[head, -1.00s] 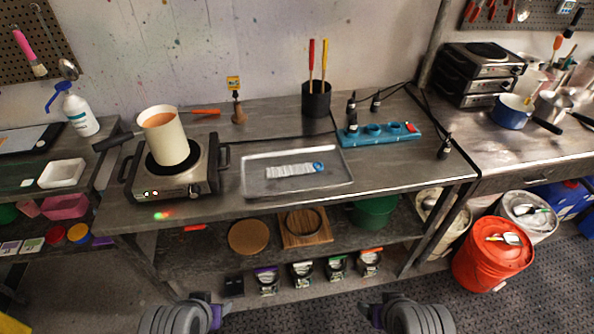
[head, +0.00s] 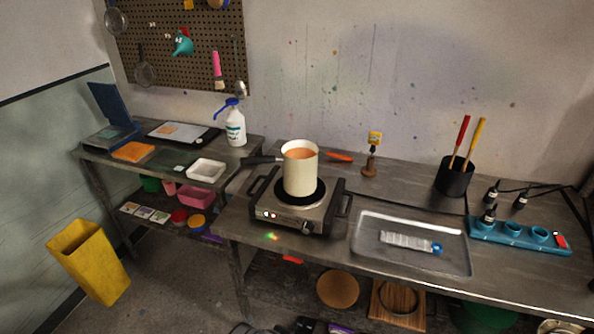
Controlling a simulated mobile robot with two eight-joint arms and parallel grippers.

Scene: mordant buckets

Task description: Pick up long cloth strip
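A pale, ribbed strip with a round blue end (head: 410,242) lies flat in the shallow metal tray (head: 366,251) on the workbench. It is the only long strip that I see, but I cannot tell for sure that it is cloth. Neither of my grippers is in this view.
A cream pot (head: 300,175) of orange liquid stands on the hot plate (head: 318,221) left of the tray. A blue holder (head: 520,240) and a black cup (head: 455,178) with two sticks are to its right. A yellow bin (head: 90,262) stands on the floor.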

